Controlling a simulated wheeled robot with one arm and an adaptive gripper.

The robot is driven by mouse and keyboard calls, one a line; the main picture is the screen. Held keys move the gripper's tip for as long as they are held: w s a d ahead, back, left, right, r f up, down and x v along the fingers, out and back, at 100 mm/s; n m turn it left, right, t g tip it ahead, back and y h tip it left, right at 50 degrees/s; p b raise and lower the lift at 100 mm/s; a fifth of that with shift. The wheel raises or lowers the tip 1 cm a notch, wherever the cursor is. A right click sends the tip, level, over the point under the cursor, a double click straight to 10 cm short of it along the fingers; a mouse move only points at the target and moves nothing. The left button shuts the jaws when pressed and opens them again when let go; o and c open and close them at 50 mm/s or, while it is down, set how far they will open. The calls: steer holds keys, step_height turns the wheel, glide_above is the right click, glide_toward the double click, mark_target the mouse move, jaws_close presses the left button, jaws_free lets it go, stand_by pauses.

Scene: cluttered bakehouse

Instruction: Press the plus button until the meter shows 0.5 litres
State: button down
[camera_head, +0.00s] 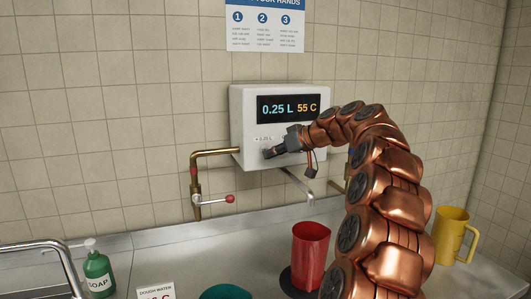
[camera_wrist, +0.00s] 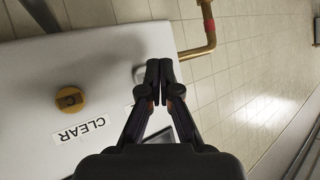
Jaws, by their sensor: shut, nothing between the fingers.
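The white meter box (camera_head: 238,112) is on the tiled wall in the head view. Its display (camera_head: 290,107) reads 0.25 L and 55 C. A small label (camera_head: 265,138), seemingly about 0.25 L, is on its lower front. My gripper (camera_head: 267,154) is shut and empty at the lower left of that front, below this label. In the wrist view my shut fingertips (camera_wrist: 157,64) are beside a pale button-like piece (camera_wrist: 139,75), partly hidden by a finger. I cannot tell whether they touch it, or whether it is the plus button. A brass knob (camera_wrist: 70,100) is near a CLEAR label (camera_wrist: 80,131).
A spout (camera_head: 299,184) hangs under the box above a red jug (camera_head: 310,252). A brass pipe (camera_head: 197,178) with a red-ended lever (camera_head: 229,199) is at left. A soap bottle (camera_head: 97,272) and yellow jug (camera_head: 449,237) stand on the counter.

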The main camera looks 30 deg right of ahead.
steer(key=s+b, duration=0.1)
steer(key=s, duration=0.1)
steer(key=s+a+b, duration=0.1)
steer(key=s+b, duration=0.1)
steer(key=shift+s+a, duration=0.1)
steer(key=shift+s, duration=0.15)
stand_by(2.9)
steer(key=shift+s+a+p, duration=0.25)
steer(key=shift+s+p, duration=0.1)
steer(key=shift+s, duration=0.6)
steer(key=shift+s+a+p, duration=0.25)
steer(key=shift+s+p, duration=0.05)
steer(key=shift+s, duration=0.6)
steer(key=shift+w, duration=0.1)
steer(key=w+d+p, duration=0.2)
steer(key=w+p, duration=0.3)
steer(key=w, duration=0.3)
steer(key=shift+w+d, duration=0.15)
